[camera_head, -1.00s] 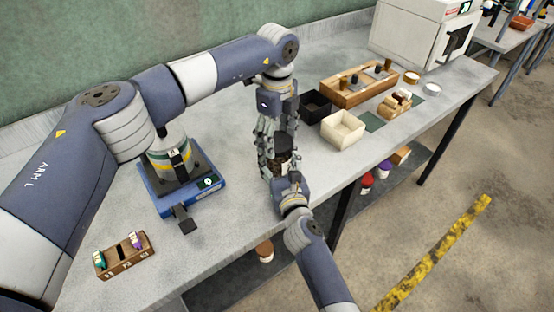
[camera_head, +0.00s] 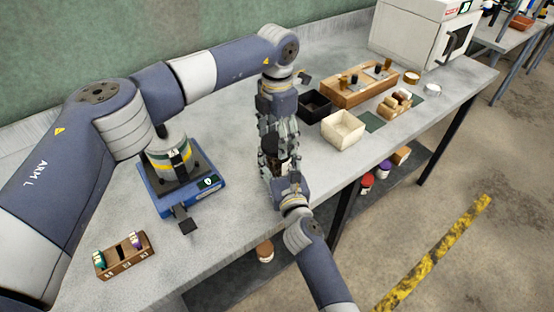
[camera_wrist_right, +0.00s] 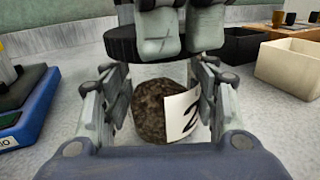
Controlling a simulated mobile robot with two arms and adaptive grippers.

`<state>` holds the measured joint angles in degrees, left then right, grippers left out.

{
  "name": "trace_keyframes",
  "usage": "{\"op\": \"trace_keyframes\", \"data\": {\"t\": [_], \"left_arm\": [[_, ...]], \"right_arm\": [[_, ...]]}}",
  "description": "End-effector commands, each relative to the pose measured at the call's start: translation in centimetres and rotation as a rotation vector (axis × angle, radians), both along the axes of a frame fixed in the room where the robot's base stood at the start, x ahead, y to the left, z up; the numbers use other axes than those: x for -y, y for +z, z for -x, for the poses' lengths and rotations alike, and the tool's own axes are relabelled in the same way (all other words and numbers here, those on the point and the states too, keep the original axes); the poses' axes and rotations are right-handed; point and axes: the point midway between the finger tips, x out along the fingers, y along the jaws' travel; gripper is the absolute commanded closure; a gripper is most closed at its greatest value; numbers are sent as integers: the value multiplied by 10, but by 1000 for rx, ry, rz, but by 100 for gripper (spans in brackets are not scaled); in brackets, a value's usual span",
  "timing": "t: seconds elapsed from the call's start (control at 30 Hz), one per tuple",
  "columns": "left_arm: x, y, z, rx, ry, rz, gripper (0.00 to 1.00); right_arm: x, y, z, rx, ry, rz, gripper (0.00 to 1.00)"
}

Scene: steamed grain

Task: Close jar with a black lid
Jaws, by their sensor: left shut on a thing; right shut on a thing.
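A jar (camera_wrist_right: 152,108) with dark brown grain and a white label reading 2 stands upright in the right wrist view. My right gripper (camera_wrist_right: 165,105) is shut on it, one finger on each side. The black lid (camera_wrist_right: 122,44) is level, directly above the jar. My left gripper (camera_wrist_right: 182,32) is shut on the lid from above, and its fingers hide much of it. Whether the lid touches the jar rim I cannot tell. In the head view my left gripper (camera_head: 278,140) is above my right gripper (camera_head: 280,172), and they mostly hide the jar and lid.
A blue scale (camera_head: 208,195) stands left of the grippers, with a small wooden rack (camera_head: 127,262) in front. A black bin (camera_head: 316,106) and a cream bin (camera_head: 343,130) are close on the right. The bench's front edge is near.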

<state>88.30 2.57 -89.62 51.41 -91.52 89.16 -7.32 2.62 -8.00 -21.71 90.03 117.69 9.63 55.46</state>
Motion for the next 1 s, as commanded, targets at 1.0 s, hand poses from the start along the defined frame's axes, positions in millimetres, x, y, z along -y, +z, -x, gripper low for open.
{"op": "trace_keyframes", "data": {"t": [1.0], "left_arm": [[-1, -3, 1, -2, -1868, 0, 64]], "right_arm": [[-1, 1, 0, 2, 2, 0, 100]]}}
